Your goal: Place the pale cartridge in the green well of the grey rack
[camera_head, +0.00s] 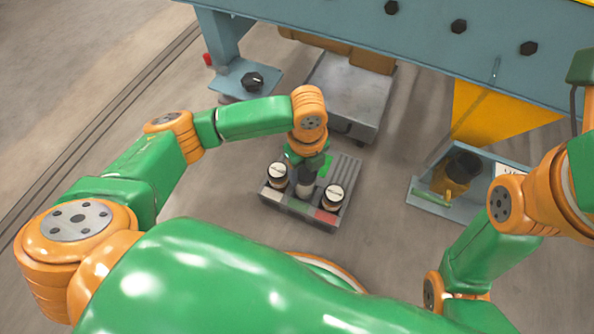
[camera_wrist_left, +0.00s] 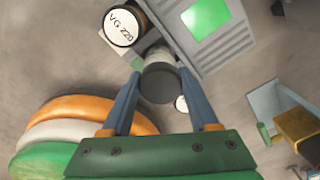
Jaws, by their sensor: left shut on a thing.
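The grey rack (camera_head: 291,208) stands on the floor in the middle of the head view, and part of it fills the top of the left wrist view (camera_wrist_left: 228,47). Its green well (camera_wrist_left: 205,17) shows empty in the left wrist view. My left gripper (camera_head: 306,171) is over the rack. In the left wrist view its blue fingers (camera_wrist_left: 160,76) are shut on the pale cartridge (camera_wrist_left: 159,55), whose near end is dark. The cartridge is beside the green well, not in it. I cannot tell whether it touches the rack. My right gripper is out of view.
Two white-capped cartridges, one on the left (camera_head: 277,172) and one on the right (camera_head: 333,194), stand on the rack close to my left gripper. A blue tray (camera_head: 432,196) with a dark cylinder lies to the right. A blue beam (camera_head: 400,40) spans the back.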

